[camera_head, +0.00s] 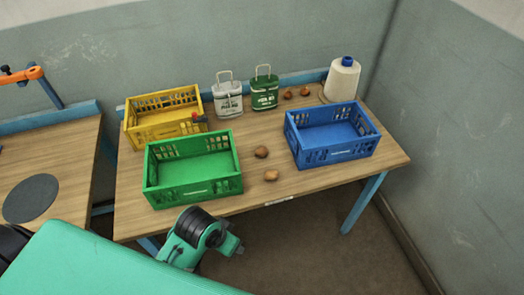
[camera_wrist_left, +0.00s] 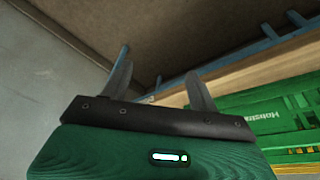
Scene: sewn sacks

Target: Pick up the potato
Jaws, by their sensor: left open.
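Two brown potatoes lie on the table between the green and blue crates: one potato (camera_head: 261,152) farther back, the other potato (camera_head: 271,176) closer to the front edge. Two more brown, potato-like lumps (camera_head: 288,94) (camera_head: 305,91) lie at the back by the green tin. My left gripper (camera_wrist_left: 158,65) is open, with nothing between its fingers in the left wrist view. In the head view my green left arm ends low in front of the table's front edge, apart from the potatoes; its fingers cannot be made out there. My right gripper is out of view.
On the table (camera_head: 330,183) stand a green crate (camera_head: 192,190), a yellow crate (camera_head: 163,124), a blue crate (camera_head: 340,157), a white tin (camera_head: 228,104), a green tin (camera_head: 265,98) and a thread cone (camera_head: 342,82). The green crate also shows in the wrist view (camera_wrist_left: 265,118). Walls stand behind and right.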

